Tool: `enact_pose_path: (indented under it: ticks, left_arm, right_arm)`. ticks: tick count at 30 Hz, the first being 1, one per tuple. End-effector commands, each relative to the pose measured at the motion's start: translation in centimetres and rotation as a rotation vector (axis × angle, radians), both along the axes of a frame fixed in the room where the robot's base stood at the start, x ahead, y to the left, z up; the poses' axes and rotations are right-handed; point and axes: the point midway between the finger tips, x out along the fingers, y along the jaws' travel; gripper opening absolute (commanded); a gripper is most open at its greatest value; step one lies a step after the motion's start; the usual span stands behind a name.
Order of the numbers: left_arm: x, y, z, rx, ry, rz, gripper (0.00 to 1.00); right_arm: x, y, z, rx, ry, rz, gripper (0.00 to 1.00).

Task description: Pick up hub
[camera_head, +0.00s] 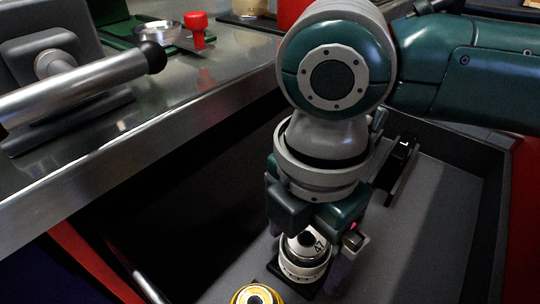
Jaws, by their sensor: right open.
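A silver-white round part marked 47 (304,262), which looks like the hub, stands upright on a dark base in the open drawer. A yellow-rimmed round part (257,296) is just in front and to the left, cut off by the bottom edge. My right gripper (313,238) points straight down over the silver part, with its jaws open. The fingers are at either side of its top, partly hidden by the gripper body; I cannot tell whether they touch it. My left gripper is not in view.
The drawer's grey floor (435,235) is clear to the right, with a dark fitting (402,160) behind. A steel bench (150,120) at left holds a grey vise with a bar handle (80,85), a red knob (197,28) and a metal bowl (157,32).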

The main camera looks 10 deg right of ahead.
Motion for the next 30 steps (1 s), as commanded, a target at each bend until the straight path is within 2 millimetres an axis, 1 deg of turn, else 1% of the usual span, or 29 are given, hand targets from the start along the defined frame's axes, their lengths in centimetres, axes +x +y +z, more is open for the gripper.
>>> enact_pose_path:
  ticks: [1,2,26,27,30]
  left_arm:
    - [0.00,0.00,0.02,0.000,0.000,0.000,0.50]
    - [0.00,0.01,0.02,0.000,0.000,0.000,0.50]
    - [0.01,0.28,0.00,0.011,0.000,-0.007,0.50]
    - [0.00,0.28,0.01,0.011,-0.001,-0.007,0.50]
    - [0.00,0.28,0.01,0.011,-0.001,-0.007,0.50]
  right_arm:
    - [0.00,0.01,0.05,0.000,0.000,0.000,0.98]
    - [0.00,0.01,0.05,0.000,0.000,0.000,0.94]
    - [0.00,0.01,0.08,0.000,0.000,0.000,0.04]
    - [0.05,0.04,0.14,0.001,0.000,0.000,0.01]
    - [0.04,0.05,0.14,0.001,0.000,0.000,0.01]
